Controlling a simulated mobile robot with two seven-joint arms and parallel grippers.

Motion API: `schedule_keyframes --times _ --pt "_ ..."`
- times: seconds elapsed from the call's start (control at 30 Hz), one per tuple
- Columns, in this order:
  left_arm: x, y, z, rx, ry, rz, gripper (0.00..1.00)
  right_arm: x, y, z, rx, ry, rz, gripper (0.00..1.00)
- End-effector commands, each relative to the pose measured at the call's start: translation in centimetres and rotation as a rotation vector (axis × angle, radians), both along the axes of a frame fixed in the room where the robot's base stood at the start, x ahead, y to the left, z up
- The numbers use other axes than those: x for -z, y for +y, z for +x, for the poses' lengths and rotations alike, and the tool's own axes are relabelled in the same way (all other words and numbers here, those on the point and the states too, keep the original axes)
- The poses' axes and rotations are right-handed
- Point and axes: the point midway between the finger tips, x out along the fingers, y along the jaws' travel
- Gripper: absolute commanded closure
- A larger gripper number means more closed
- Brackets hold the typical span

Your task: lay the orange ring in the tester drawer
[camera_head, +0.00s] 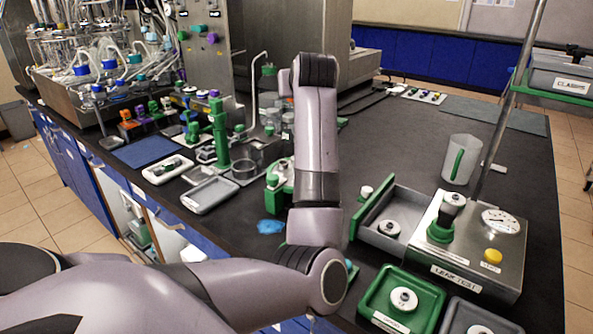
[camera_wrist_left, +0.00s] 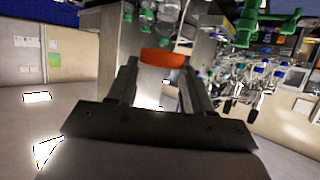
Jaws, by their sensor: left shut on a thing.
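The orange ring (camera_wrist_left: 168,57) is seen edge-on between the fingertips of my left gripper (camera_wrist_left: 161,66), which is shut on it. In the head view my left arm reaches up over the bench; the ring and fingers are hidden there behind the arm. The leak tester (camera_head: 470,240) stands at the right of the bench, with a gauge, a yellow button and a green-based fitting on top. Its drawer (camera_head: 408,203) is open on its left side. A round grey-and-white part (camera_head: 390,228) sits in the drawer. My right gripper is not in view.
A green tray (camera_head: 432,293) with a round part stands in front of the tester, beside a grey tray (camera_head: 447,320). A clear jug (camera_head: 461,158) stands behind the tester. A green stand (camera_head: 220,135) and small containers are left of my arm. The bench's back right is mostly clear.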

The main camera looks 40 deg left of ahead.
Motion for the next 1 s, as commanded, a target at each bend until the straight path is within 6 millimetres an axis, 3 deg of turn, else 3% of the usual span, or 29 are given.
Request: schedule_keyframes --times 0.17,0.27,0.7,0.83,1.0 --pt "0.2 0.0 0.0 0.000 0.001 -0.001 0.92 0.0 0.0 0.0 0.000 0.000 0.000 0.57" --pt "1.3 0.0 0.0 -0.001 0.004 -0.002 0.92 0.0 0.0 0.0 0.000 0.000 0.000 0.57" --pt "12.6 0.0 -0.1 0.000 0.006 -0.002 0.92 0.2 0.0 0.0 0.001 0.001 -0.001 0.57" --pt "14.8 0.0 -0.1 0.000 0.002 -0.001 0.92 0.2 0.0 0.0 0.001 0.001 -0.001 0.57" --pt "15.9 0.0 0.0 0.000 0.000 0.000 0.92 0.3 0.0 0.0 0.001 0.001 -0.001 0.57"
